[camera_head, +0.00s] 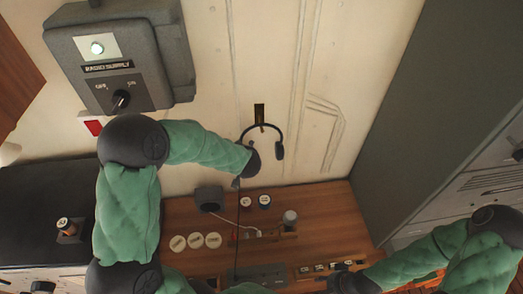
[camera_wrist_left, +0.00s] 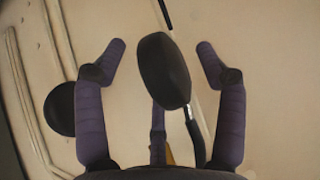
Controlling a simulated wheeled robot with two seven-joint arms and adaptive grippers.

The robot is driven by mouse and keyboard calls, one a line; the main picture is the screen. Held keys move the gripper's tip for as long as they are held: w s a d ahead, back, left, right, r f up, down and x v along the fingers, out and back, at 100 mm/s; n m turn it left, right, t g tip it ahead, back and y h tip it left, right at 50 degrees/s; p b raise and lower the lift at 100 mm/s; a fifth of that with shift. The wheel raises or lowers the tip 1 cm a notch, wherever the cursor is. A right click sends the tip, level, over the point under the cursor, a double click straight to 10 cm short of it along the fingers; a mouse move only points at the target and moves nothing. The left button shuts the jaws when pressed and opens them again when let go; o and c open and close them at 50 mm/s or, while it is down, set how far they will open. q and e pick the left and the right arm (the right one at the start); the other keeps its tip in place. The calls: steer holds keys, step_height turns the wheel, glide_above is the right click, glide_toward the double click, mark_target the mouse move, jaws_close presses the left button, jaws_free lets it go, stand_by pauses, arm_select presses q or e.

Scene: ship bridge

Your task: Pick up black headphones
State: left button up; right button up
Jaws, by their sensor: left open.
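The black headphones (camera_head: 279,151) hang on the pale wall from a dark hook (camera_head: 260,114), headband up and one ear cup on each side. My left gripper (camera_wrist_left: 160,46) is open in the left wrist view. One dark ear cup (camera_wrist_left: 164,72) shows between its two fingers, with a gap on both sides. A second dark round shape (camera_wrist_left: 60,108) shows behind the left finger. In the head view my left wrist covers the left ear cup, and its fingers are mostly hidden. My right gripper (camera_head: 340,275) is low at the right, over the desk's front, too small and dark to judge.
A wooden desk (camera_head: 330,215) lies below, with several round lids (camera_head: 195,240), a dark mug-like object (camera_head: 208,198) and a small jar (camera_head: 289,217). A grey radio supply box (camera_head: 120,55) is on the wall at upper left. A grey cabinet side (camera_head: 400,130) stands at right.

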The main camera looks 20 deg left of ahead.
arm_select(q)
steer(key=shift+w+a+f, duration=0.15)
steer(key=shift+w+f, duration=0.1)
steer(key=shift+f, duration=0.05)
steer(key=shift+s+r, duration=0.15)
steer(key=shift+s, duration=0.05)
steer(key=shift+c, duration=0.5)
steer(key=shift+w, duration=0.1)
steer(key=c, duration=1)
steer(key=shift+o, duration=0.2)
steer(key=shift+r, duration=0.1)
